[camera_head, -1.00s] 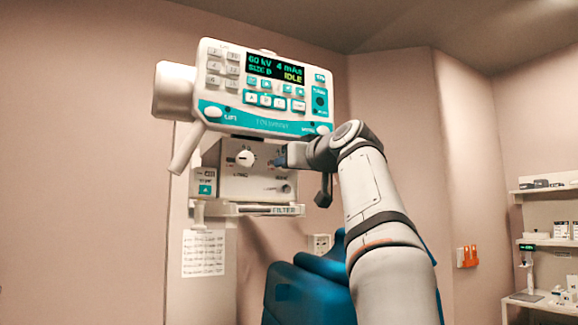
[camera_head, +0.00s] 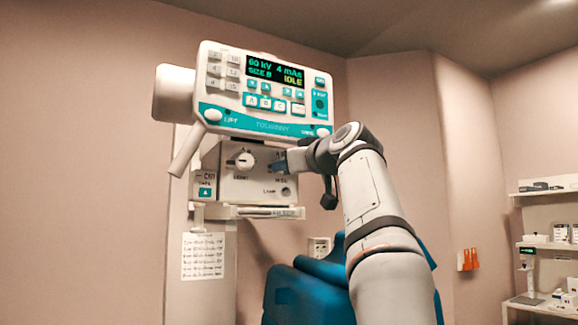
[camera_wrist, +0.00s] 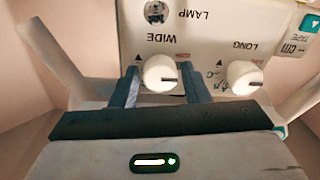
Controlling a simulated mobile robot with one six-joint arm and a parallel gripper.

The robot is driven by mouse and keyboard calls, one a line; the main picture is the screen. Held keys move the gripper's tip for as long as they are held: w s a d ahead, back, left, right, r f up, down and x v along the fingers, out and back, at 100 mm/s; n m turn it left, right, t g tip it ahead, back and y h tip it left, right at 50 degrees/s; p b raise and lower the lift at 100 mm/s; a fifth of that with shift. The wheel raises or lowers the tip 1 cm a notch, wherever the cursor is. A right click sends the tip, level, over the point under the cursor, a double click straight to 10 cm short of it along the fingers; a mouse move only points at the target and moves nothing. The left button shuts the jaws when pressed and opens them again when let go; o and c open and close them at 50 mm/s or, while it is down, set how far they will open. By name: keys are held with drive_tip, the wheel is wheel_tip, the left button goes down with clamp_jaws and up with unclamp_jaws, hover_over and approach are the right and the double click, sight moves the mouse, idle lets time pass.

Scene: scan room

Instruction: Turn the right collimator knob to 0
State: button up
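The right collimator knob (camera_wrist: 160,73), white and round with a dark mark pointing right in the wrist view, sits by the word WIDE. My gripper (camera_wrist: 163,88) has one dark finger on each side of it. The fingers look open around the knob, with a narrow gap at the right one; contact at the left one is unclear. In the head view my gripper (camera_head: 277,164) hides this knob on the right of the collimator box (camera_head: 230,187). The left knob (camera_head: 245,159) is free; it shows by the word LONG in the wrist view (camera_wrist: 243,77).
A control panel (camera_head: 265,125) with a lit display hangs just above the collimator box. A ledge (camera_head: 255,212) juts out under the box. A slanted handle (camera_head: 188,150) is at left. A blue chair (camera_head: 305,290) stands below.

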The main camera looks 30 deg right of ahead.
drive_tip(key=shift+o, duration=1.2)
drive_tip(key=shift+s, duration=0.15)
drive_tip(key=s+b, duration=0.1)
drive_tip(key=s, duration=0.6)
drive_tip(key=shift+s+d+b, duration=0.3)
drive_tip(key=shift+d+b, duration=0.05)
drive_tip(key=shift+b, duration=0.05)
drive_tip(key=shift+f, duration=0.1)
